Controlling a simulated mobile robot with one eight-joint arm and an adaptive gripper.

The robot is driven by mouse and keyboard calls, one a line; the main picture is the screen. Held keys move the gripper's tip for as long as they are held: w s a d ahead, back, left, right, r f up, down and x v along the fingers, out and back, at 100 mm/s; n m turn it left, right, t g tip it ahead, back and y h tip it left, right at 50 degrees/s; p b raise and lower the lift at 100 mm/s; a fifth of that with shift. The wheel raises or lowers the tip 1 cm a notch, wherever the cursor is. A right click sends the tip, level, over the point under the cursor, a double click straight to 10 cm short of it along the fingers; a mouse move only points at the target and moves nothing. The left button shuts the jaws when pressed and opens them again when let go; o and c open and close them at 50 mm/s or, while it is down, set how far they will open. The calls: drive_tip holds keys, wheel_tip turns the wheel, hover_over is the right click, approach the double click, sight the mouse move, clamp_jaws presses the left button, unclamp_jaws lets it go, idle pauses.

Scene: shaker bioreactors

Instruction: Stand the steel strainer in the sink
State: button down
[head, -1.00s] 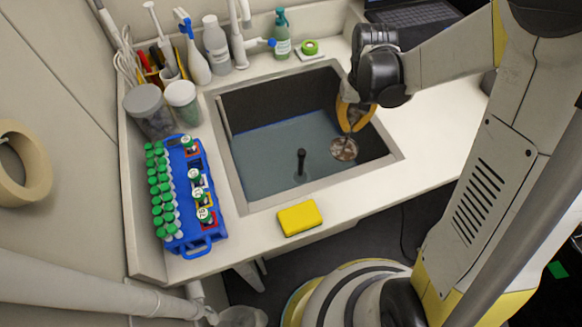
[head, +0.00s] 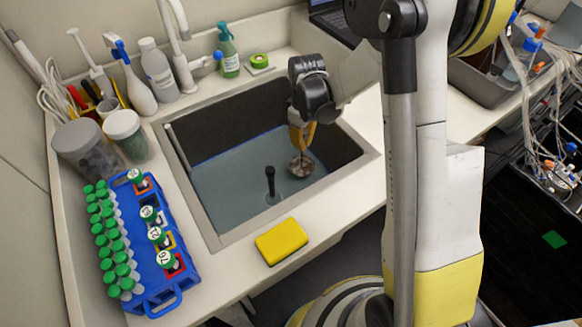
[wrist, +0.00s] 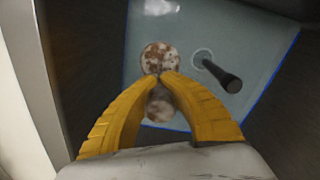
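The steel strainer (head: 301,166) is a small round disc with brownish mottled patches, low in the sink (head: 222,240) on its right side. In the wrist view the strainer (wrist: 160,56) shows just beyond my fingertips, with another mottled round part between the fingers. My gripper (head: 301,148) points down into the sink. In the wrist view its yellow fingers (wrist: 162,76) come close together at the strainer and appear shut on it. I cannot tell whether the strainer touches the sink floor.
A dark upright post (head: 270,183) stands in the sink left of the strainer. A yellow sponge (head: 281,241) lies on the front counter. A blue tube rack (head: 150,250), tubs and bottles crowd the left and back. The sink walls are close to my gripper on the right.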

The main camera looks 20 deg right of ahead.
sight(302, 166)
wheel_tip(302, 166, down, 6)
drive_tip(key=shift+f+b, duration=0.2)
drive_tip(key=shift+b, duration=0.85)
drive_tip(key=shift+f, duration=0.1)
drive_tip(key=c, duration=1.6)
unclamp_jaws()
